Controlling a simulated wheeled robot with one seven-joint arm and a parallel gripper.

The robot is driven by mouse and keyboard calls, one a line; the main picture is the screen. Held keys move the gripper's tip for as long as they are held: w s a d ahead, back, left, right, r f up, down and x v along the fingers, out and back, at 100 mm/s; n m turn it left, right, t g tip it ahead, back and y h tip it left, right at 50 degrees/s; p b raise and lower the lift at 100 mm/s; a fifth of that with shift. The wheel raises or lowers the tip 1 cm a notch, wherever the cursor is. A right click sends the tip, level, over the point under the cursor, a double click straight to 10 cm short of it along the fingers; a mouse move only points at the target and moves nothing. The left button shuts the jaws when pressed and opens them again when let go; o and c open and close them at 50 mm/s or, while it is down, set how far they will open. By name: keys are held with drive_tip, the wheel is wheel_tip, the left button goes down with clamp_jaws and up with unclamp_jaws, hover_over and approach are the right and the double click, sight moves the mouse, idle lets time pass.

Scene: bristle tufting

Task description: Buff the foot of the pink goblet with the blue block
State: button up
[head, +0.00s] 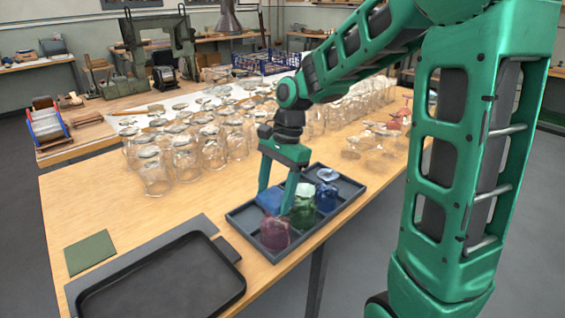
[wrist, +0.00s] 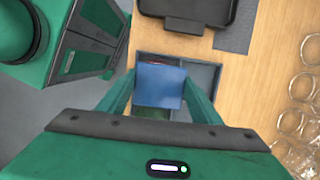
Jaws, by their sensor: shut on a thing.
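My gripper (head: 277,200) is over the dark tray (head: 238,222), with its fingers down on either side of the blue block (head: 268,200). It is shut on the block, which also shows between the fingers in the wrist view (wrist: 160,85). The pink goblet (head: 275,234) stands at the near end of the tray, just in front of the block and fingers. I cannot make out its foot clearly. The block hides much of the tray in the wrist view, and I cannot tell whether it touches the goblet.
A green glass (head: 303,205) and a blue glass (head: 326,196) stand close by in the tray. A black tray (head: 165,285) and a green mat (head: 90,252) lie to the left. Many clear glasses (head: 187,158) crowd the table behind. Bare wood (head: 120,212) is free at left.

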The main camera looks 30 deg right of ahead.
drive_tip(key=shift+w+d, duration=0.2)
drive_tip(key=shift+d, duration=0.55)
drive_tip(key=shift+w+d, duration=0.15)
drive_tip(key=shift+d, duration=0.55)
drive_tip(key=shift+w+d+r, duration=0.1)
drive_tip(key=shift+d, duration=0.2)
wheel_tip(320, 180, up, 3)
drive_tip(key=shift+r, duration=0.1)
drive_tip(key=shift+a+r, duration=0.2)
drive_tip(key=shift+r, duration=2.2)
drive_tip(key=shift+d, duration=0.1)
